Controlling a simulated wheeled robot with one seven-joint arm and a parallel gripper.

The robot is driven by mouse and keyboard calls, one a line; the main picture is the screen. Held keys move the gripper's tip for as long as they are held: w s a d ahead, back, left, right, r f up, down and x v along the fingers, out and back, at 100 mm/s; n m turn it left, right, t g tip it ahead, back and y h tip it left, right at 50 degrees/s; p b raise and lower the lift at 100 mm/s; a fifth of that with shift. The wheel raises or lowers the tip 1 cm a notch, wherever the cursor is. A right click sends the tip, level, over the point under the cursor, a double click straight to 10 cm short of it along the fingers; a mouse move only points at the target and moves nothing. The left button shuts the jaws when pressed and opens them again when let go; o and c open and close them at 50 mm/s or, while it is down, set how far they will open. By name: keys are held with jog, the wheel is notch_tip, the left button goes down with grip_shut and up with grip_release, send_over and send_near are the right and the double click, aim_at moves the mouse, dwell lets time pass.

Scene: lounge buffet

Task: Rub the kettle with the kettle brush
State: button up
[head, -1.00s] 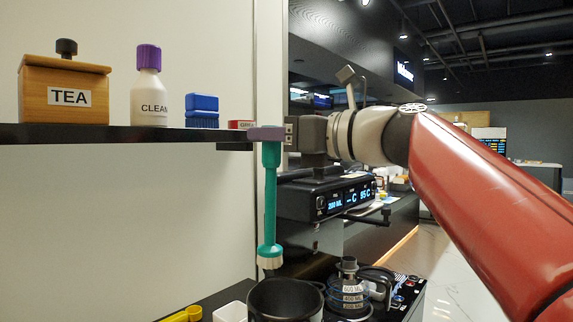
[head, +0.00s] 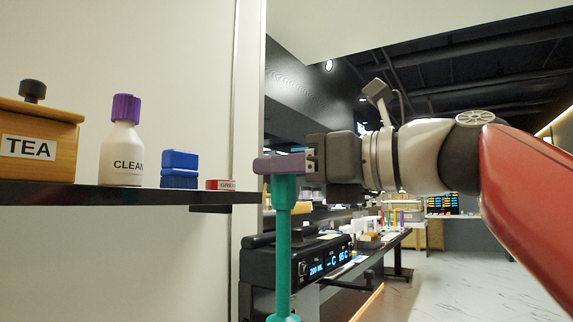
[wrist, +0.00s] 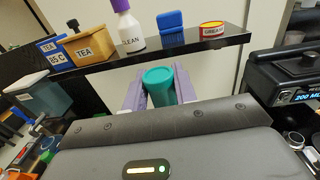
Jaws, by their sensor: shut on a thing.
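My gripper (head: 285,163) is shut on the teal kettle brush (head: 283,245), which hangs upright with its handle top between the purple fingers. In the wrist view the round teal end of the brush (wrist: 160,86) shows between the two fingers (wrist: 158,92). The brush's lower end is cut off by the bottom edge of the head view, so its bristles are hidden. The kettle cannot be made out in the current head view, and I cannot identify it in the wrist view.
A dark shelf (head: 60,195) at left holds a wooden TEA box (head: 40,140), a CLEAN bottle (head: 121,150), a blue brush (head: 179,170) and a red tin (head: 221,184). A black machine with a display (head: 330,264) stands behind my brush. Open floor lies at right.

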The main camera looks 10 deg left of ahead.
aim_at(284, 320)
notch_tip(284, 320, down, 19)
jog(key=b, duration=1.3)
jog(key=o, duration=0.4)
grip_shut()
